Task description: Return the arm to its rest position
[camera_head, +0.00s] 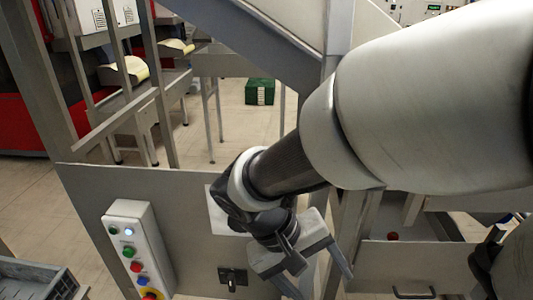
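My arm reaches in from the upper right and crosses the right half of the head view, sloping down to the lower middle. My gripper (322,285) is at its end, in front of the grey metal panel (185,200). Its two fingers point downward and stand apart, with nothing visible between them. The lower tip of the left finger is close to the bottom edge of the picture. The arm hides much of the machine behind it.
A control box (130,230) with several coloured buttons is left of my gripper. A black latch (232,277) sits on the panel between them. A grey crate (35,282) is at lower left. A green crate (260,91) stands on the floor behind. Metal posts (165,90) rise at left.

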